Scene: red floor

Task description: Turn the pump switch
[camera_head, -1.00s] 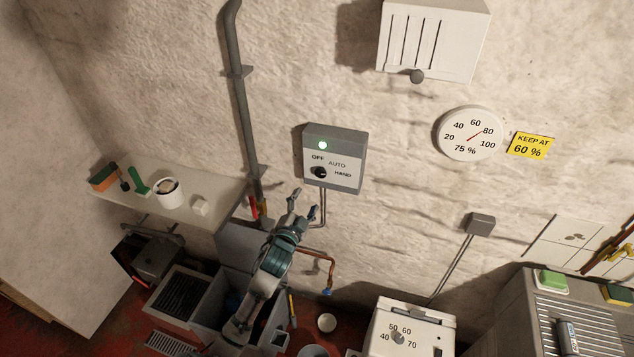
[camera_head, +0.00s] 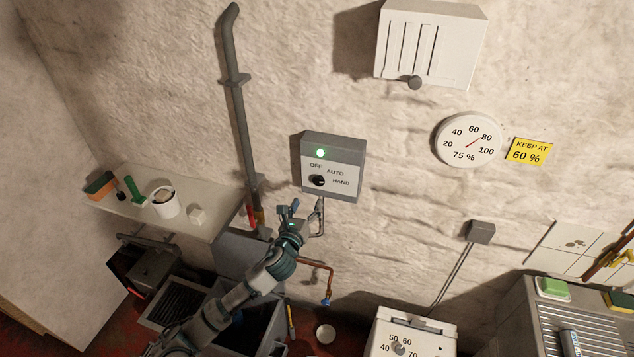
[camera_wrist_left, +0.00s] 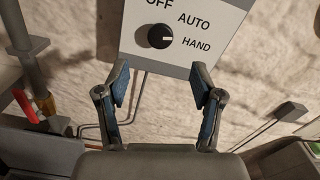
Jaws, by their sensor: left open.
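The pump switch box (camera_head: 346,188) is a grey-topped white panel on the wall with a lit green lamp (camera_head: 320,153) and the labels OFF, AUTO and HAND. Its round black knob (camera_head: 318,180) also shows in the left wrist view (camera_wrist_left: 160,36). The knob's white mark points right, toward HAND. My left gripper (camera_head: 302,208) is just below the box in the head view. In the left wrist view its two blue-padded fingers (camera_wrist_left: 161,92) are spread and empty, with the knob beyond them and above the gap. They appear apart from the knob. My right gripper is not in view.
A shelf (camera_head: 120,209) with a white mug (camera_head: 163,203) and brushes is at left. A grey pipe (camera_head: 240,115) runs down the wall. A round gauge (camera_head: 468,140) and a louvred white box (camera_head: 425,50) are at right. Bare wall surrounds the switch box.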

